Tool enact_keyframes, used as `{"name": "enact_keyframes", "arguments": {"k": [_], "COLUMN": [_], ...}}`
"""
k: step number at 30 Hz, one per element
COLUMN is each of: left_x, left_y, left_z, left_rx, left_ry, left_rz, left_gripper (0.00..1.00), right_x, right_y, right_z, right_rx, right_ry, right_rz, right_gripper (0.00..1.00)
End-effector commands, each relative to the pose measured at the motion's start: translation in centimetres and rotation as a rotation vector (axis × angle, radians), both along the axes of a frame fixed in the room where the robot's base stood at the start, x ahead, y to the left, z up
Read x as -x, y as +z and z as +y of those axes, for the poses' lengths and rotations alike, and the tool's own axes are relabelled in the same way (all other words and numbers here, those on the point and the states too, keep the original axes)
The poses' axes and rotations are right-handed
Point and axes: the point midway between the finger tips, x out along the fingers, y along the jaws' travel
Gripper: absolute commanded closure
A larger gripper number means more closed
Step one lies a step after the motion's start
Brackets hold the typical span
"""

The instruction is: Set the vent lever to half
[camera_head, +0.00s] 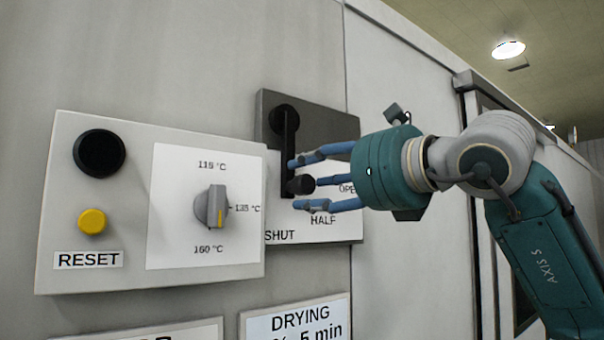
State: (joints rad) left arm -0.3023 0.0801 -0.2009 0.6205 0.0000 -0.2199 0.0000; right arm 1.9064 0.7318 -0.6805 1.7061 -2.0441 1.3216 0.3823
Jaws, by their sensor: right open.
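The vent lever (288,150) is a black bar on a dark and white plate, with its pivot at the top and a black knob (300,185) sticking out near its lower end. It hangs almost straight down, with its end above the SHUT label (280,236). The HALF label (322,221) is to the right of that, and the OPEN label (347,188) is partly hidden by my fingers. My right gripper (308,184) is open, its blue fingers spread above, beside and below the knob. I cannot tell whether they touch it. My left gripper is not in view.
Left of the lever, a control box (140,280) juts from the wall with a black round button (99,153), a yellow RESET button (92,221) and a grey temperature dial (211,207). Below is a DRYING sign (300,325). The wall panel at right is flat.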

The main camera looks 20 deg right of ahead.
Motion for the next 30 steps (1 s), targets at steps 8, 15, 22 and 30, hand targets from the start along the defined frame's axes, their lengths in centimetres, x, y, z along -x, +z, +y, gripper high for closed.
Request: {"name": "enact_keyframes", "arguments": {"k": [8, 15, 22, 30], "left_x": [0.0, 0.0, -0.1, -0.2], "left_y": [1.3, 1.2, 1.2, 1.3], "left_z": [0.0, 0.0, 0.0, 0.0], "left_rx": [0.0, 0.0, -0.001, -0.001], "left_ry": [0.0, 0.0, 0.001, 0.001], "left_rz": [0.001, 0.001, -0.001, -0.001], "left_gripper": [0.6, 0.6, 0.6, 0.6], "right_x": [-2.6, -2.7, -2.7, -2.7], "right_y": [0.0, -0.1, 0.0, 0.0], "right_z": [1.0, 1.1, 1.0, 1.0], "right_rx": [-0.001, -0.001, -0.001, 0.001], "right_ry": [0.001, 0.001, 0.001, 0.0], "right_rz": [0.001, 0.001, 0.001, -0.002], "right_gripper": [0.54, 0.54, 0.9, 1.0]}}
